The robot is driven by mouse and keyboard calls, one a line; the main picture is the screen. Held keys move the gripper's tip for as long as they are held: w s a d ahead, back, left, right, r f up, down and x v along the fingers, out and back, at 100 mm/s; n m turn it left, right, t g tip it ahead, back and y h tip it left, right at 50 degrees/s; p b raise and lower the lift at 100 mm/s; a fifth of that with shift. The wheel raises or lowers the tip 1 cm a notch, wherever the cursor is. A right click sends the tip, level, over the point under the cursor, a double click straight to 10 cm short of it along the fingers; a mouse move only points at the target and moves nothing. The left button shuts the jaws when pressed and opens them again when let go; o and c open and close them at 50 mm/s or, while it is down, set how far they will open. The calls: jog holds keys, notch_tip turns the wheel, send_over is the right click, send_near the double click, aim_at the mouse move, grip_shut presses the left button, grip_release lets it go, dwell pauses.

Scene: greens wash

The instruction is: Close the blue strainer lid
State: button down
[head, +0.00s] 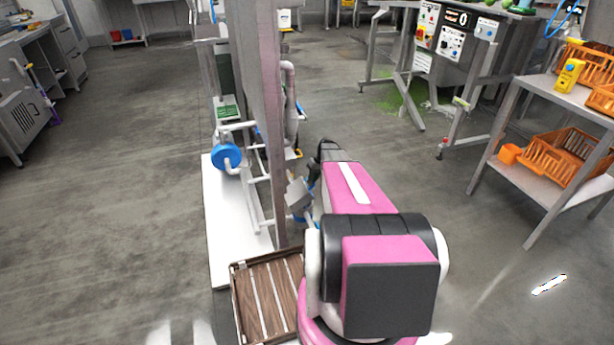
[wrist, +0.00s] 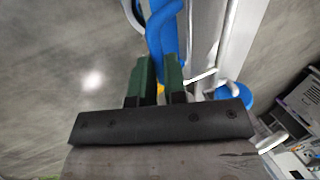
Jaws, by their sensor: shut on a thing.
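In the wrist view, my gripper (wrist: 159,60) has two green fingers closed on a blue curved part (wrist: 163,30), which looks like the edge or handle of the blue strainer lid. The rest of the lid is cut off by the top of the view or hidden by the fingers. In the head view, my gripper (head: 299,192) is beside a pinkish-grey upright post, mostly hidden by my arm. A small blue piece (head: 300,217) shows near it. I cannot tell how far open the lid stands.
A blue round disc (head: 226,157) sits on white pipework left of the post; a blue disc also shows in the wrist view (wrist: 234,94). A slatted wooden crate (head: 238,300) is low in front. A shelf with orange baskets (head: 565,155) stands right. The floor at left is clear.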

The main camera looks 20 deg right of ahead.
jog(key=d+f+y, duration=0.5)
jog(key=d+f, duration=0.1)
jog(key=f, duration=0.3)
jog(key=shift+f, duration=0.25)
jog(key=shift+d+f, duration=0.1)
jog(key=shift+f, duration=0.05)
jog(key=c, duration=1.2)
grip_release()
jog(key=shift+o, duration=0.2)
jog(key=v, duration=1)
jog(key=shift+d, duration=0.45)
